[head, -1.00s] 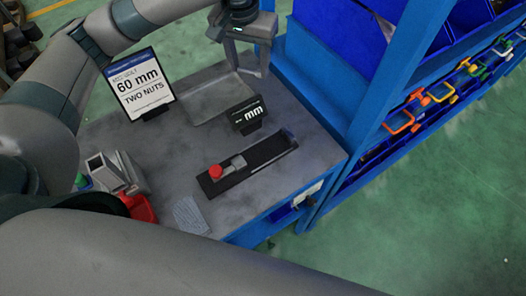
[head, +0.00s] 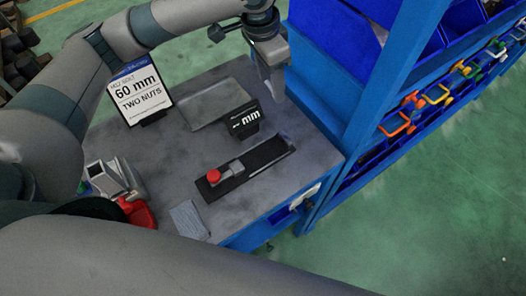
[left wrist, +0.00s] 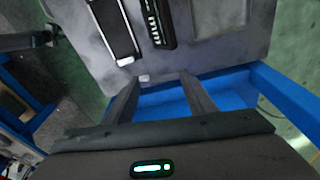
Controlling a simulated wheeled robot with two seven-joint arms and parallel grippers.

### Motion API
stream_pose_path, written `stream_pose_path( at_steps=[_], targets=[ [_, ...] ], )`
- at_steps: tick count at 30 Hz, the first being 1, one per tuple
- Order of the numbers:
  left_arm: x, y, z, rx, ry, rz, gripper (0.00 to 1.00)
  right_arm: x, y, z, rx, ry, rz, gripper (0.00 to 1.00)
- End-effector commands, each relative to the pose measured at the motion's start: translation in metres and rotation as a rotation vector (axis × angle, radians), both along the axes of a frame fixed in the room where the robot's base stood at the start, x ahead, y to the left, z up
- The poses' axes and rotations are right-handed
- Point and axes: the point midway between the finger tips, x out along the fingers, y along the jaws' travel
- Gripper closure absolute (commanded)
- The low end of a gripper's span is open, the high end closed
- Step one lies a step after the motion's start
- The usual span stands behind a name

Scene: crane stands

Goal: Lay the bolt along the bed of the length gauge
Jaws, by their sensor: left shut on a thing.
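The length gauge has a long black bed (head: 262,157) on the grey bench, with a grey carriage and red knob (head: 213,176) at its left end. Its bed also shows in the left wrist view (left wrist: 113,30). A small black display (head: 245,120) behind it reads "-- mm". My left gripper (head: 275,88) points down above the bench's back right, beyond the gauge and apart from it. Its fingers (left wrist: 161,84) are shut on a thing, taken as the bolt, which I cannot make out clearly. A small pale piece (left wrist: 143,77) shows by one fingertip. My right gripper is out of view.
A sign (head: 140,92) reading "60 mm, two nuts" stands at the back left. A shallow grey tray (head: 213,106) looks empty. A grey block-like holder (head: 105,177) and a red bin (head: 138,213) stand at the left. A blue rack (head: 350,80) rises close at the right.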

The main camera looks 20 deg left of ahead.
Motion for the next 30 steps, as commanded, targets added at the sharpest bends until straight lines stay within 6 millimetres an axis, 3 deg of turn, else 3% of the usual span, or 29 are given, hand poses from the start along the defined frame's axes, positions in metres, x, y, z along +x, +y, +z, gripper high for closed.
stream_pose_path(
  at_steps=[12,18,24,30],
  targets=[
    [-0.022,-0.069,-0.001,0.000,0.003,-0.870,0.72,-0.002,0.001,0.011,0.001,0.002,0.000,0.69],
    [-0.033,-0.095,-0.002,0.000,0.004,-1.218,0.72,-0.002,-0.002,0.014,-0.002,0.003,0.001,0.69],
    [-0.038,-0.107,-0.003,0.002,0.004,-1.403,0.72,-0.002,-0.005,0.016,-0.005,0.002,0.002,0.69],
    [-0.040,-0.109,-0.004,0.001,0.004,-1.440,0.72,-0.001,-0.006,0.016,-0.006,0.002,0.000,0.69]
  ],
)
